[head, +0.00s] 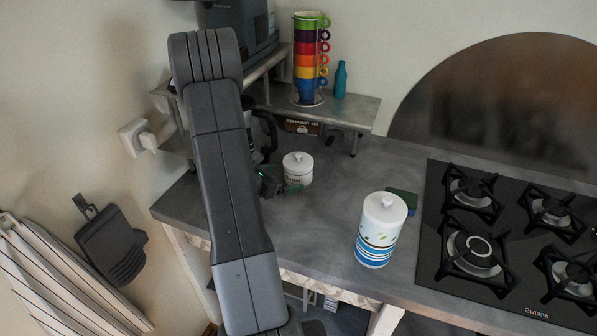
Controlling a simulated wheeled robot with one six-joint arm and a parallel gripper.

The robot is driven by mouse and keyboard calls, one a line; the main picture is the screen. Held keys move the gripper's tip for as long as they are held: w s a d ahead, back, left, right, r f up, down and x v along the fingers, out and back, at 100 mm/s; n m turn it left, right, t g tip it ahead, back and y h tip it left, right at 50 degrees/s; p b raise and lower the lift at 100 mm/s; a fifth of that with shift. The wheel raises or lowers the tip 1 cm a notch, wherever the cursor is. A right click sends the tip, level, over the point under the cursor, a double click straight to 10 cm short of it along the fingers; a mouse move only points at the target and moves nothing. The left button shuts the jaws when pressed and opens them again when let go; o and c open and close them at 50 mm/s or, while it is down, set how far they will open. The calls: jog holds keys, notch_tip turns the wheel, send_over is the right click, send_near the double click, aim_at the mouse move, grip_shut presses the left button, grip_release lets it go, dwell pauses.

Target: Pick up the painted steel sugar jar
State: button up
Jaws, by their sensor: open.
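A small white lidded jar (298,169) with a round knob and faint dark lettering stands upright on the grey counter, left of centre; it fits the sugar jar, but the lettering is too small to read. My gripper (281,187) is open at the jar's lower left, with dark green fingertips close to its base. One finger shows in front of the jar's lower edge. I cannot tell whether they touch it or how far they reach around it. Part of the gripper is hidden behind my arm.
A larger white canister (377,236) with blue stripes stands right of the jar, a green item (405,199) behind it. A gas hob (480,240) fills the right. Behind, a metal shelf (358,109) holds stacked cups (308,60) and a teal bottle (340,80). The counter between jar and canister is clear.

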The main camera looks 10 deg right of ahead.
jog(key=shift+p+x, duration=0.7)
jog(key=shift+x, duration=1.6)
jog(key=shift+s+f, duration=0.1)
jog(key=shift+f, duration=0.05)
jog(key=c, duration=1.1)
